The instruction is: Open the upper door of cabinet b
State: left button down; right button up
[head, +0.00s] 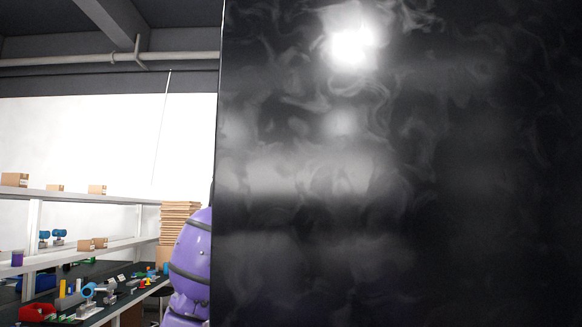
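A large dark, glossy panel (400,190) fills the right and middle of the head view, very close to me. Blurred lights reflect in it, and its left edge runs nearly upright. It may be a face or door of a cabinet, but no label, handle or seam shows, so I cannot tell whether it is cabinet b or its upper door. Neither gripper is in view.
At the left, white shelves (85,195) carry small cardboard boxes (15,180). Below them a dark worktop holds a red bin (37,312), blue-and-grey instruments (88,291) and small parts. A stack of brown boards (180,222) stands beyond. The panel hides everything behind it.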

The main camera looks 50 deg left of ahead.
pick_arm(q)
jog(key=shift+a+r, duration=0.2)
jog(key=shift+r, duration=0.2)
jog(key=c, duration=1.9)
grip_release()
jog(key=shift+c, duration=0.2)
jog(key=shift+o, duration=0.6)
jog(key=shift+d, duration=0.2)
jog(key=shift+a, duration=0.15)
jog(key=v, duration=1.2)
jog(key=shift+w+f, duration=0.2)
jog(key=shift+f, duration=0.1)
